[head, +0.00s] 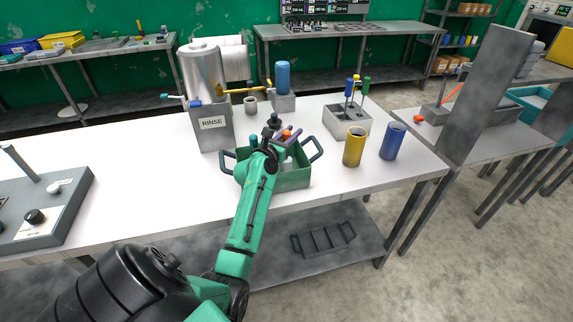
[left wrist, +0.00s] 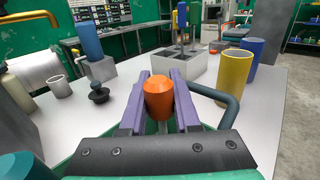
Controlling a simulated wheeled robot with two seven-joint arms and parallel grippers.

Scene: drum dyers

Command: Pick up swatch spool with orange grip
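The swatch spool's orange grip (left wrist: 159,100) stands between the two purple fingers of my left gripper (left wrist: 161,80) in the left wrist view. The fingers flank it closely on both sides. I cannot tell whether they press on it. In the head view the orange grip (head: 286,133) shows as a small spot beside a purple finger, over the green caddy (head: 294,179) with dark side handles. The spool's lower part is hidden by my gripper and the caddy. My right gripper is not in view.
A grey rinse tank (head: 212,127) stands left of the caddy. A yellow cup (head: 354,147) and a blue cup (head: 392,141) stand to the right, by a grey holder (head: 346,124) with colored-handled tools. A black-knobbed item (left wrist: 98,91) is near the gripper. The white tabletop is clear at front right.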

